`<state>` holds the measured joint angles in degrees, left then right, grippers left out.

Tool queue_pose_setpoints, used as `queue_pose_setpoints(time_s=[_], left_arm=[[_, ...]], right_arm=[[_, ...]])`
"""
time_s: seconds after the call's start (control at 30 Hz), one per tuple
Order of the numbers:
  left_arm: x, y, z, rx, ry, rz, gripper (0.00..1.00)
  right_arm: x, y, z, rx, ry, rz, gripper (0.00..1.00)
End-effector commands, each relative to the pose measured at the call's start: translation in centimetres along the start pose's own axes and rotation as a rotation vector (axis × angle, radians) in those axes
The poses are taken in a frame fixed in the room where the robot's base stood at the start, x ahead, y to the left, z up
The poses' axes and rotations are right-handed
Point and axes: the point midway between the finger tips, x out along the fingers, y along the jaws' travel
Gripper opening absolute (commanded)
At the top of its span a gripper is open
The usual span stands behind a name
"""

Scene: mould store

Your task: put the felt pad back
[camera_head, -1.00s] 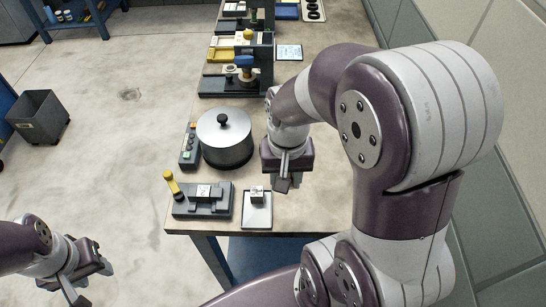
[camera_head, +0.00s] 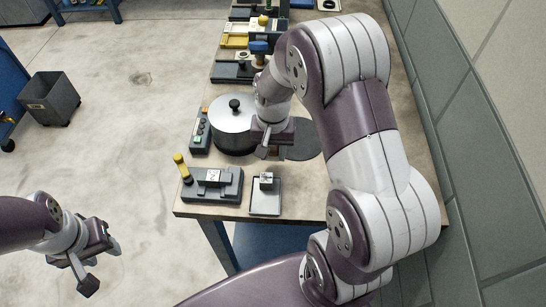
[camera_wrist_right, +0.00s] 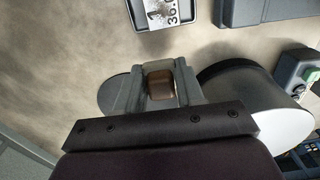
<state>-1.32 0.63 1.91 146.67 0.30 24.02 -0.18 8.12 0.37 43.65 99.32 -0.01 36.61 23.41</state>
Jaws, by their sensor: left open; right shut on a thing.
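My right gripper (camera_head: 267,148) is above the bench, beside the pot. In the right wrist view its two grey fingers (camera_wrist_right: 160,90) are closed on a small brown piece (camera_wrist_right: 160,84), which I take to be the felt pad. Most of it is hidden by the fingers, and the head view does not show it clearly. A flat dark round disc (camera_head: 303,146) is below and to the right of this gripper, partly hidden by it; it also shows in the wrist view (camera_wrist_right: 112,96). My left gripper (camera_head: 101,266) is open and empty over the floor.
A lidded metal pot (camera_head: 232,128) stands close left of the right gripper, with a button box (camera_head: 201,135) beside it. A dark fixture (camera_head: 213,184) and a small tray (camera_head: 265,208) holding a metal block are at the near edge. More fixtures (camera_head: 232,70) stand behind.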

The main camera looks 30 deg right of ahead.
Motion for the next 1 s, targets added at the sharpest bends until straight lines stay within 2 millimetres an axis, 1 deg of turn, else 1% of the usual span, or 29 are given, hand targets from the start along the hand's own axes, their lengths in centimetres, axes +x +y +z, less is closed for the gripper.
queue_pose_setpoints(time_s=[0.1, 0.13, 0.23, 0.47, 0.93, 0.97, 1.0], left_arm=[[-0.2, 0.0, 0.0, 0.000, 0.000, 0.000, 0.43], [-0.9, 0.0, -0.1, 0.000, 0.000, 0.000, 0.43], [-1.2, 0.0, -0.1, 0.000, 0.000, 0.000, 0.43], [-0.9, 0.0, -0.1, 0.000, 0.000, 0.000, 0.43], [-0.4, 0.0, 0.0, 0.000, 0.000, 0.000, 0.43], [-0.4, 0.0, 0.0, 0.000, 0.000, 0.000, 0.43], [-0.4, 0.0, 0.0, 0.000, 0.000, 0.000, 0.43]], right_arm=[[2.1, 0.0, 0.0, 0.000, -0.005, 0.002, 0.09], [2.2, 0.0, 0.1, 0.000, -0.006, 0.003, 0.09], [3.3, 0.0, 0.0, 0.000, -0.002, 0.001, 0.09], [3.5, 0.0, 0.0, 0.000, -0.001, 0.000, 0.09], [4.8, 0.0, 0.1, 0.000, -0.002, 0.001, 0.09], [4.8, 0.0, 0.1, 0.000, -0.003, 0.001, 0.44], [4.8, 0.0, 0.1, 0.000, -0.004, 0.001, 0.57]])
